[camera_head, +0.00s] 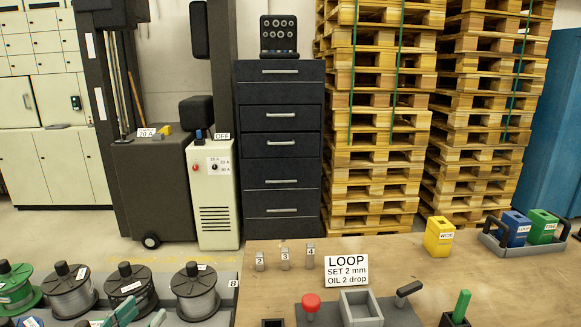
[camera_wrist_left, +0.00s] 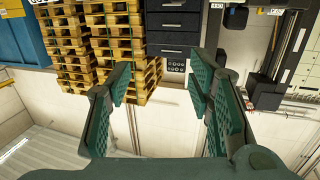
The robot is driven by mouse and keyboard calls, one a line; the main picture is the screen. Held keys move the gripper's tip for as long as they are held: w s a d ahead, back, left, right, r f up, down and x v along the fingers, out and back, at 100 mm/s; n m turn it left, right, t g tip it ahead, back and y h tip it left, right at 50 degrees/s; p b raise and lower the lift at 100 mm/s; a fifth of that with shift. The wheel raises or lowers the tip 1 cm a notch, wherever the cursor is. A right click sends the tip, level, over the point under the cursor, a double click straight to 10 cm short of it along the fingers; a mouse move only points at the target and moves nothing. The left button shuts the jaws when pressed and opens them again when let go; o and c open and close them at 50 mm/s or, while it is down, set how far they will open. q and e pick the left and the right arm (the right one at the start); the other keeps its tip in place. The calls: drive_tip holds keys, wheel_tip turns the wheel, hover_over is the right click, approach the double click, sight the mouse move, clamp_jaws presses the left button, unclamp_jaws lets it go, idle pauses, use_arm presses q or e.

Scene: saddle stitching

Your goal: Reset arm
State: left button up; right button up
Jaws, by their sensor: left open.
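My left gripper (camera_wrist_left: 160,88) fills the lower part of the left wrist view. Its two green ribbed fingers stand wide apart with nothing between them. The rest of the left arm is cut off there. My right gripper is in neither view.
A wooden table (camera_head: 400,262) holds a LOOP sign (camera_head: 346,270), a red-knobbed device (camera_head: 310,303), a grey box (camera_head: 360,308), a yellow container (camera_head: 439,236) and a tray (camera_head: 493,240) with blue and green containers. Pallet stacks (camera_head: 375,130) and a dark cabinet (camera_head: 280,150) stand behind.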

use_arm(q)
drive_tip(key=s+f+g+y, duration=0.1)
drive_tip(key=s+f, duration=0.1)
drive_tip(key=f, duration=0.2)
drive_tip(key=s+f+n+g+y, duration=0.1)
drive_tip(key=s+f+g, duration=0.1)
drive_tip(key=f, duration=0.3)
drive_tip(key=s+f+g+y, duration=0.1)
drive_tip(key=s+f+g, duration=0.1)
drive_tip(key=s+f, duration=0.1)
drive_tip(key=shift+s+d+f+n, duration=0.1)
drive_tip(key=shift+f+n, duration=0.2)
drive_tip(key=shift+f, duration=0.35)
drive_tip(key=s+d+f+g+y, duration=0.1)
drive_tip(key=s+d+f+g, duration=0.1)
drive_tip(key=s+f+g, duration=0.5)
drive_tip(key=s+d+f+g+y, duration=0.1)
drive_tip(key=s+f, duration=0.5)
drive_tip(key=s, duration=0.5)
wheel_tip(320, 180, down, 17)
drive_tip(key=s+a+g, duration=0.1)
drive_tip(key=s, duration=0.1)
drive_tip(key=s+f+g, duration=0.1)
drive_tip(key=s+f, duration=1.2)
drive_tip(key=shift+s+a+f+n+g+h+b, duration=0.25)
drive_tip(key=shift+a+n+g+h+b, duration=0.05)
drive_tip(key=shift+a+n+b, duration=0.15)
